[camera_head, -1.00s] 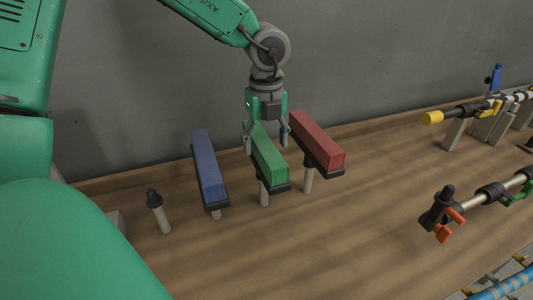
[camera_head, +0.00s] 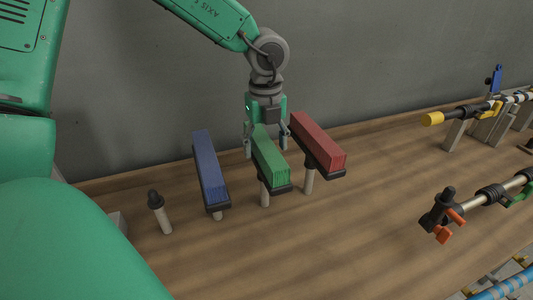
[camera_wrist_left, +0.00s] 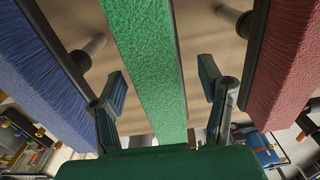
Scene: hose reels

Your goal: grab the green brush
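The green brush (camera_head: 269,157) stands bristles up on a post, between a blue brush (camera_head: 208,170) and a red brush (camera_head: 317,142). My left gripper (camera_head: 266,143) is at the far end of the green brush, with its fingers either side of it. In the left wrist view, the green brush (camera_wrist_left: 147,65) runs between the two fingertips of the open left gripper (camera_wrist_left: 162,88), with a gap on each side. The blue brush (camera_wrist_left: 38,55) and red brush (camera_wrist_left: 285,60) lie just outside the fingers. My right gripper is not in view.
A short post with a black cap (camera_head: 158,210) stands left of the brushes. Hose nozzles lie at right, one with a yellow tip (camera_head: 432,118) and one with orange handles (camera_head: 440,220). The wooden table (camera_head: 330,240) is clear in front. A grey wall stands behind.

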